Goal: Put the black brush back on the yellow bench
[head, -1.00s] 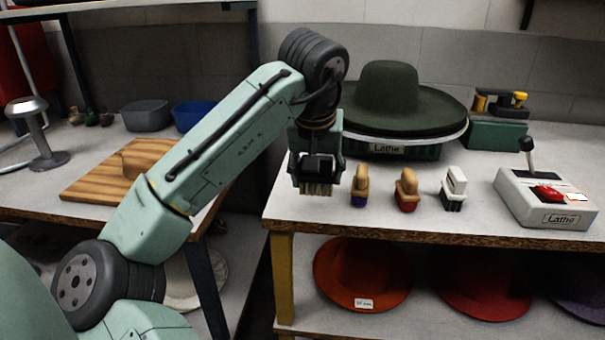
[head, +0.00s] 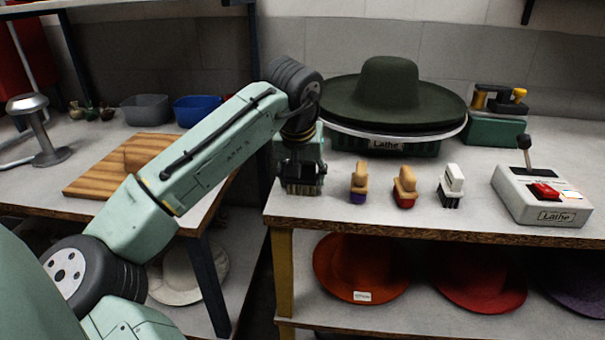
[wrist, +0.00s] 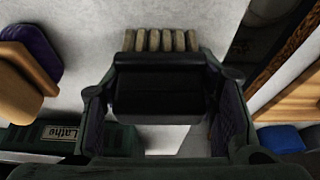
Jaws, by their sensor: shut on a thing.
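My gripper (head: 301,172) is shut on the black brush (wrist: 158,92), with one finger on each side of its dark block. The brush's pale bristles (head: 303,189) point down in the head view, over the left end of the bench with the yellow leg (head: 283,270). The bristles also show at the top of the wrist view (wrist: 160,40). I cannot tell whether they touch the bench top. My gripper hides most of the block in the head view.
Purple (head: 358,183), red (head: 405,187) and white (head: 451,186) brushes stand in a row to the right. Behind is a dark green hat (head: 390,90) on a lathe. A lathe control box (head: 543,195) is at right. A gap separates the left table with a wooden board (head: 110,175).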

